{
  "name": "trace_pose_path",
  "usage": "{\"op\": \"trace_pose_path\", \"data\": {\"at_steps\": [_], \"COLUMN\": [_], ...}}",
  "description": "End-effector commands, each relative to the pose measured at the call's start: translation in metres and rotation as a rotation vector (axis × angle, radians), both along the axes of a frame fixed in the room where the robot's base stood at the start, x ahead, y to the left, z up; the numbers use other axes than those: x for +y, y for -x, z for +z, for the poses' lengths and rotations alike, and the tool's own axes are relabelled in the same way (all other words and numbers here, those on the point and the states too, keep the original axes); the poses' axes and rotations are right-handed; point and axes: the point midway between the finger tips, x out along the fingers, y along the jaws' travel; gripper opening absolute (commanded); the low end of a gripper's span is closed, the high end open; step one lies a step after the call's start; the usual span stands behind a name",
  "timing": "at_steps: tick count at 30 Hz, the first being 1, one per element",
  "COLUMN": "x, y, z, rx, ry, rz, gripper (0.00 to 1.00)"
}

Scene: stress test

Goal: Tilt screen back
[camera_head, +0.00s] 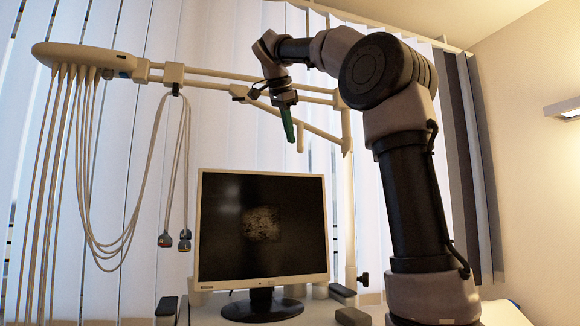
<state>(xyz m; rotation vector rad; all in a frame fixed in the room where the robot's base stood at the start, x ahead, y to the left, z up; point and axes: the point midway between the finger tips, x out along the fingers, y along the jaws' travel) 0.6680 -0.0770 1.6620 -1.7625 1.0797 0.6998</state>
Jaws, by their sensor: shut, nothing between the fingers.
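The screen (290,215) is a flat monitor with a pale frame and a dark display with a greyish patch in its middle. It stands close to upright on a black round foot (262,308) on a pale surface. My gripper (290,138) hangs above the screen's top edge, right of its middle, and appears apart from it. Its end looks green and narrow, pointing down, with its fingers closed together and nothing held. The back of the screen is hidden.
A pale jointed arm on a post (349,200) stands behind, with a head (85,57) at upper left. Several cables (120,240) hang left of the screen. Vertical blinds (130,110) cover the back. A wall lamp (563,108) is at right.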

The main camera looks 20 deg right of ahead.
Motion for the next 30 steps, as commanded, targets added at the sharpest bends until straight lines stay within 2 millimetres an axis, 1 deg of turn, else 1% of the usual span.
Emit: {"op": "trace_pose_path", "data": {"at_steps": [13, 15, 18, 21, 25, 30], "x": [-0.034, -0.033, -0.032, -0.032, -0.032, -0.032], "y": [-0.04, -0.054, -0.067, -0.075, -0.08, -0.08], "z": [-0.075, -0.076, -0.077, -0.077, -0.077, -0.077], "rx": [0.002, 0.001, 0.001, -0.001, 0.0, 0.0], "ry": [-0.005, -0.005, -0.006, -0.006, -0.007, -0.007], "rz": [-0.004, -0.004, -0.003, -0.004, -0.002, -0.002], "gripper": [0.0, 0.0, 0.0, 0.0, 0.0, 0.0]}}
